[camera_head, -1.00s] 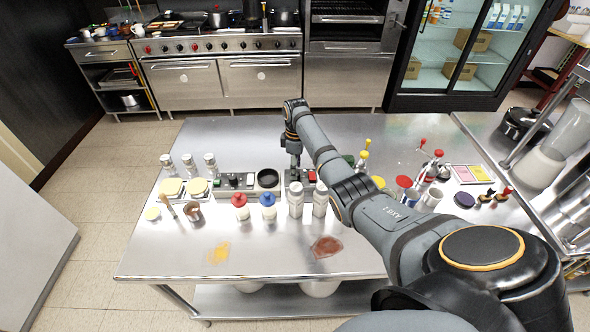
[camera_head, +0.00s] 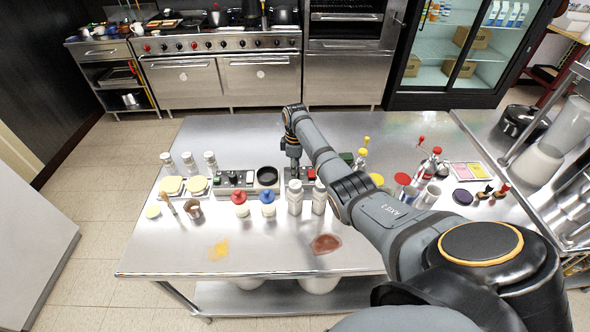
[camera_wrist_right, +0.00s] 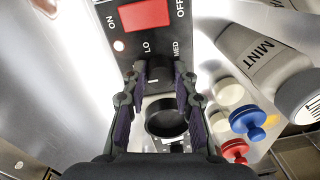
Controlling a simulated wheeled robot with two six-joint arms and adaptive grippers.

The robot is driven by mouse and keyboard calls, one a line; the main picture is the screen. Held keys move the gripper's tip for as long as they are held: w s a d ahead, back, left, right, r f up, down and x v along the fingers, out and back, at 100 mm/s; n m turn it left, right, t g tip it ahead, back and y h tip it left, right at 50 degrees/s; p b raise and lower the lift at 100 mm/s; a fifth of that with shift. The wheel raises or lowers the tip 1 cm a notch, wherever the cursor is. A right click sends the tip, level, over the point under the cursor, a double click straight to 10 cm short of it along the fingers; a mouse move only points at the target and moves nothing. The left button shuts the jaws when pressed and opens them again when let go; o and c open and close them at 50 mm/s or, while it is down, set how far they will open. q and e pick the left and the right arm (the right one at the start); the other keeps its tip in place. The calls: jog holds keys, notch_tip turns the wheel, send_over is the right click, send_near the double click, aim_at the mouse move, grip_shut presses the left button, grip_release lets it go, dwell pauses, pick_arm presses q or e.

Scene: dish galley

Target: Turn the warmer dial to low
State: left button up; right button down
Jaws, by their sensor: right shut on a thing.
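My right gripper (camera_wrist_right: 160,72) is shut on the dark dial (camera_wrist_right: 160,76) just below those labels. The fingers hide most of the dial, so I cannot tell clearly which setting it points at. In the head view my right gripper (camera_head: 293,166) points down at the panel, its red switch (camera_head: 311,175) beside it. My left gripper is not in view.
Two shakers (camera_head: 295,198) (camera_head: 319,198) stand just in front of the panel; one label reads MINT in the wrist view. A black round dish (camera_head: 267,177) and a second panel (camera_head: 234,179) sit left of it. The front of the steel table is mostly clear, with two spills.

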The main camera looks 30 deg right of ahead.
jog(key=shift+r+m+p, duration=0.25)
jog(key=shift+m+p, duration=0.65)
jog(key=shift+m, duration=0.1)
jog(key=m+p, duration=0.2)
jog(key=m, duration=0.1)
jog(key=shift+m, duration=0.3)
jog(key=m+p, duration=0.2)
jog(key=m, duration=0.2)
jog(key=shift+d, duration=0.1)
jog(key=shift+f+m+t+p, duration=0.1)
jog(key=shift+m+t+p, duration=0.2)
jog(key=shift+m+p, duration=1.15)
jog(key=shift+m+b, duration=0.65)
jog(key=shift+m, duration=0.1)
jog(key=c, duration=1)
grip_release()
jog(key=shift+c, duration=0.2)
jog(key=shift+f, duration=0.1)
